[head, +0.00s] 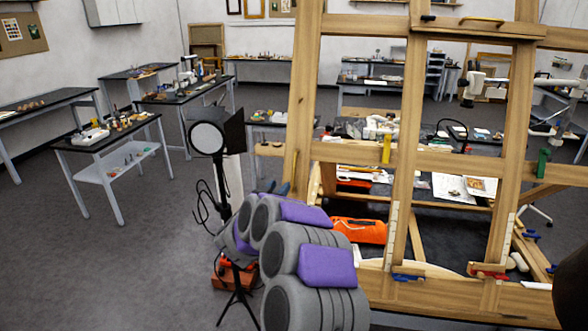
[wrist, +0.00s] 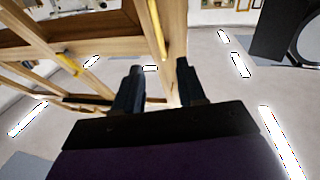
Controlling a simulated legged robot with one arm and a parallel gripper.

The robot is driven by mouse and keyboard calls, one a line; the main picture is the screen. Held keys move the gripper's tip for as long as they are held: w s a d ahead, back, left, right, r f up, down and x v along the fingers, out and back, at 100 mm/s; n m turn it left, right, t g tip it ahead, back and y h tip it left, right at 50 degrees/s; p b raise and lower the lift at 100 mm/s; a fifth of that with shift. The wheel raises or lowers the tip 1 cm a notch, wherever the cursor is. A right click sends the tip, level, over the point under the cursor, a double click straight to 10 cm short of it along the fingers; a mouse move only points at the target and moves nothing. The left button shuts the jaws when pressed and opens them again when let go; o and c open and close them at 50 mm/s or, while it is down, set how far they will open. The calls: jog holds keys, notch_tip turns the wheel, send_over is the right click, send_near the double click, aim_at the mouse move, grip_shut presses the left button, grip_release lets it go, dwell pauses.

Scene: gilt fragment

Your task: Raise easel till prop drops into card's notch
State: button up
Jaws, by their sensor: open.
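A large wooden easel (head: 403,120) fills the right half of the head view, with tall uprights and crossbars. Its timbers also show at upper left in the wrist view (wrist: 90,28). My gripper (wrist: 160,78) is open, with two dark fingers apart and nothing clearly held between them. A wooden upright stands beyond the fingers; I cannot tell whether they touch it. In the head view my gripper's dark tips (head: 280,188) show small beside the easel's left upright, mostly hidden by my arm. I cannot make out the prop or the card's notch.
A black lamp (head: 208,137) on a stand is close left of my arm. An orange case (head: 358,230) lies behind the easel. A cluttered table stands behind it. Blue (head: 407,275) and green (head: 543,162) clamps sit on the frame. Floor at left is clear.

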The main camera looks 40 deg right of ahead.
aim_at(293, 170)
jog(key=x, duration=1.2)
jog(key=shift+f+p, duration=0.1)
jog(key=shift+p, duration=0.25)
jog(key=shift+w+d, duration=0.45)
jog(key=shift+d, duration=0.1)
grip_shut()
